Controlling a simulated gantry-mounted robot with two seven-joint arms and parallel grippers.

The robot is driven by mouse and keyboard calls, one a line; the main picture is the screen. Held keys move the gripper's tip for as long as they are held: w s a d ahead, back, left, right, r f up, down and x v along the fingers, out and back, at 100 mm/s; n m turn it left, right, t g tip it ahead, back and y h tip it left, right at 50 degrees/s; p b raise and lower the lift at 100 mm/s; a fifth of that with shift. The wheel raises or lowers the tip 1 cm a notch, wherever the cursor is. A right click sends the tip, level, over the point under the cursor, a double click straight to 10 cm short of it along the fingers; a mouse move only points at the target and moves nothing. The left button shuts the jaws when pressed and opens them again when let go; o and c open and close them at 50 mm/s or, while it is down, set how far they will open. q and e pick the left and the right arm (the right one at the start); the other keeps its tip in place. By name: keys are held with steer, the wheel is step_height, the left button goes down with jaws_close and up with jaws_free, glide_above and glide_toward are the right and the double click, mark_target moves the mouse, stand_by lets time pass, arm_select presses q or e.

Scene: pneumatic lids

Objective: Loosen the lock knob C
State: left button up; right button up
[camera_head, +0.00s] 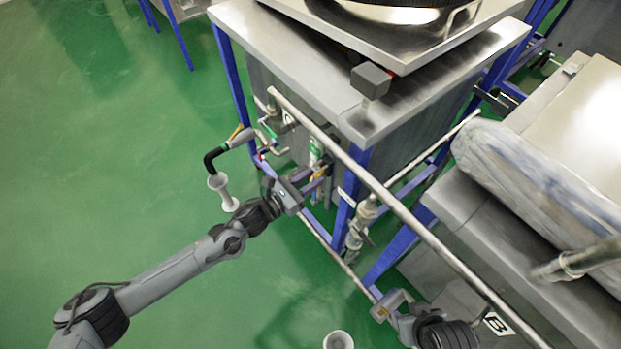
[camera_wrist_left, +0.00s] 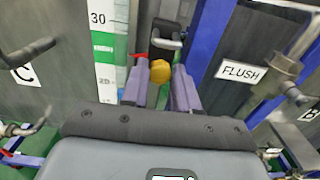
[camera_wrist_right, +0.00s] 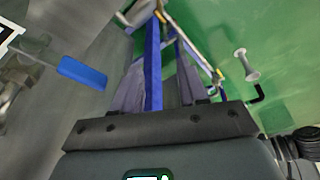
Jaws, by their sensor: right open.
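A round yellow knob (camera_wrist_left: 160,72) sits between the fingertips of my left gripper (camera_wrist_left: 160,88) in the left wrist view, near a metal fitting. I cannot tell whether the fingers press on it or only flank it. A label C (camera_wrist_left: 23,75) is on the grey panel to the left; no letter shows on the knob itself. In the head view my left gripper (camera_head: 294,193) is at the blue-legged steel table frame, close to its pipes and valves. My right gripper (camera_head: 390,304) is open and empty low in the head view; it also shows in the right wrist view (camera_wrist_right: 162,80).
A long steel pipe (camera_head: 365,178) runs diagonally between the arms. A black elbow hose with a white funnel (camera_head: 222,192) is left of the left gripper. A FLUSH label (camera_wrist_left: 241,72) and a green scale (camera_wrist_left: 105,50) flank the yellow knob. Green floor (camera_head: 100,150) is clear at left.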

arm_select(q)
jaws_close()
